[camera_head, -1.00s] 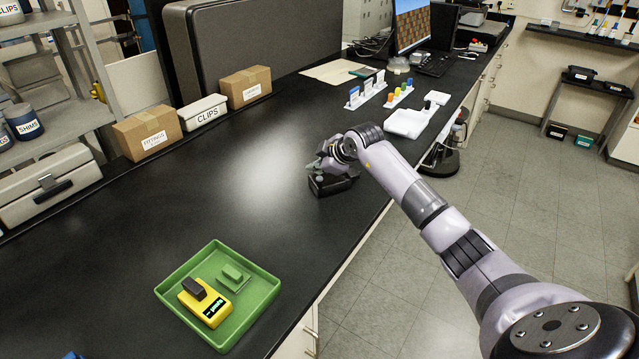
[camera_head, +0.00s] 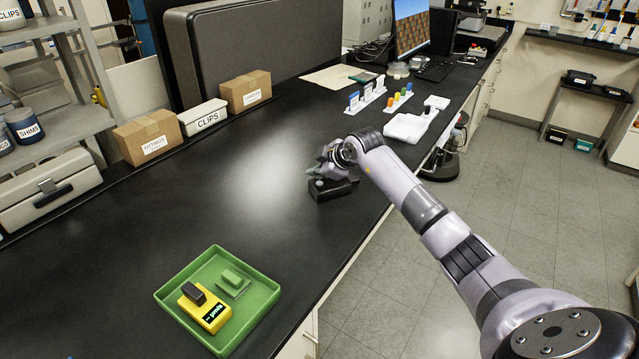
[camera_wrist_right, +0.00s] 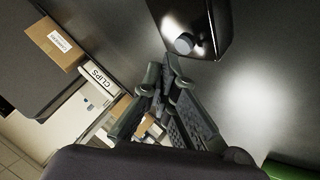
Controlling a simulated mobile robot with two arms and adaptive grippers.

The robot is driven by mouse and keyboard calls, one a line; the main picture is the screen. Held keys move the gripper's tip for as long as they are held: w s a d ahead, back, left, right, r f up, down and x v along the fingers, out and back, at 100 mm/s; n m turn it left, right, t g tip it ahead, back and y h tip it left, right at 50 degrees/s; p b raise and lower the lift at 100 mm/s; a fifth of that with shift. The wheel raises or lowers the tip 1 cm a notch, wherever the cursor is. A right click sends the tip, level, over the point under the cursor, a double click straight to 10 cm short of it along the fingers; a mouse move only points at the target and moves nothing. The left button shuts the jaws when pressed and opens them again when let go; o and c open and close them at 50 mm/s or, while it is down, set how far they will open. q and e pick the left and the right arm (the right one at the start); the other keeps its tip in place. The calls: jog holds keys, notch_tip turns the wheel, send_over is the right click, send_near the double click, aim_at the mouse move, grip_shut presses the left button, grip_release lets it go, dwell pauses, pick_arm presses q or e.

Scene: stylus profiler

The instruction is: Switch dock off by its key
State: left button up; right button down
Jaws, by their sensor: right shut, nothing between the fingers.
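The dock (camera_head: 330,190) is a small black box on the black bench top, near its right edge. In the right wrist view the dock (camera_wrist_right: 205,18) is at the top, with a round grey key or knob (camera_wrist_right: 184,44) on it. My right gripper (camera_head: 322,172) is at the dock's upper left side, over or against it. In the right wrist view its fingers (camera_wrist_right: 168,62) are shut with nothing between them, their tips just below the key. Whether they touch the key cannot be told. My left gripper is not in view.
A green tray (camera_head: 262,312) with a yellow device (camera_head: 205,307) and a green block (camera_head: 232,279) lies at the near left. Boxes (camera_head: 150,137) stand along the back. White racks (camera_head: 367,96) and a white tray (camera_head: 408,128) are beyond the dock. The middle bench is clear.

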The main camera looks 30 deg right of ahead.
aim_at(318, 185)
jog(key=shift+f, duration=0.15)
jog(key=shift+f, duration=0.3)
jog(key=shift+f+b, duration=0.3)
jog(key=shift+f, duration=0.1)
dwell(1.0)
jog(key=shift+r+p, duration=0.75)
jog(key=shift+r, duration=0.1)
notch_tip(318, 185, up, 5)
jog(key=p, duration=0.4)
dwell(0.6)
